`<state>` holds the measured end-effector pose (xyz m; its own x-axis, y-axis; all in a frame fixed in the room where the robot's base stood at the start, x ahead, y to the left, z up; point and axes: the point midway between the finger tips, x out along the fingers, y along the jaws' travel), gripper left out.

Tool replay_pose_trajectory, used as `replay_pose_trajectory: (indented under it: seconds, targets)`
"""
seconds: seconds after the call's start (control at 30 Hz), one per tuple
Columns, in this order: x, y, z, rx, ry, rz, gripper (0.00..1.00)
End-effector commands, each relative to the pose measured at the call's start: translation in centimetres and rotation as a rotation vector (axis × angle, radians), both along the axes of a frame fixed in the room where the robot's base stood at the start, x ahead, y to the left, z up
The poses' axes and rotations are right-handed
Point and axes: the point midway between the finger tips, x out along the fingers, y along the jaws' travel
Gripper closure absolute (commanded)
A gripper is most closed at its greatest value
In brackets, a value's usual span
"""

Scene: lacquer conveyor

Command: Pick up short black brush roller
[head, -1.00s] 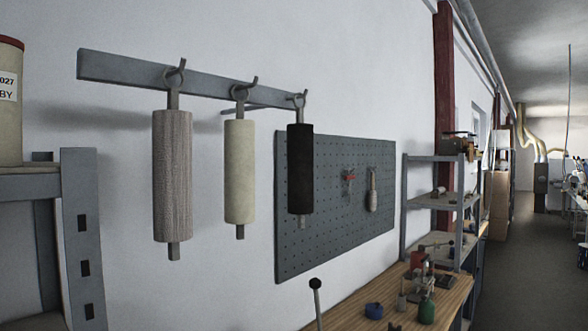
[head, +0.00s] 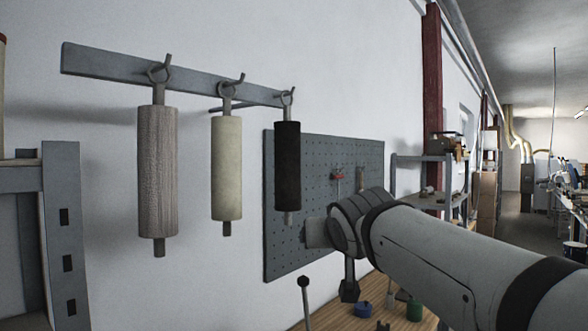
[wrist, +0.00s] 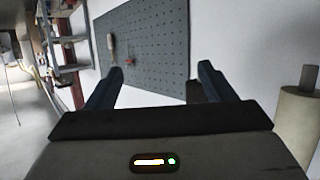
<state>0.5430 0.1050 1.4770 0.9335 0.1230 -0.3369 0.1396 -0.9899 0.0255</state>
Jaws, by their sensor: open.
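The short black brush roller (head: 287,165) hangs upright by its ring from the rightmost hook of a wall rail in the head view. My gripper (wrist: 161,68) shows in the wrist view with its two dark fingers spread apart and nothing between them but the background. A dark patch (wrist: 195,92) beside the right finger may be part of the black roller, mostly hidden. In the head view my wrist is to the right of and below the black roller, apart from it in the picture; the fingers cannot be made out there.
A cream roller (head: 227,170) and a longer grey-brown roller (head: 158,170) hang left of the black one on the grey rail (head: 110,66). The cream roller also shows in the wrist view (wrist: 297,125). A pegboard (head: 285,255) is behind, above a wooden bench. A grey rack (head: 62,190) stands left.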

Motion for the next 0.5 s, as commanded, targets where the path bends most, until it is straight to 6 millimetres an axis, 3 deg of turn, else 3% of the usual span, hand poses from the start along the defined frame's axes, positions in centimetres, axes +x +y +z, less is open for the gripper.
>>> replay_pose_trajectory:
  seconds: [0.03, 0.1, 0.2, 0.33, 0.5]
  targets:
    - [1.2, 1.7, 3.2, 0.019, -0.082, 0.029, 0.24]
    - [2.2, 3.5, 6.9, 0.045, -0.179, 0.062, 0.24]
    - [2.7, 5.3, 10.6, 0.073, -0.273, 0.097, 0.24]
    - [3.3, 6.4, 12.8, 0.09, -0.327, 0.117, 0.24]
    - [5.1, 6.9, 13.1, 0.091, -0.334, 0.119, 0.24]
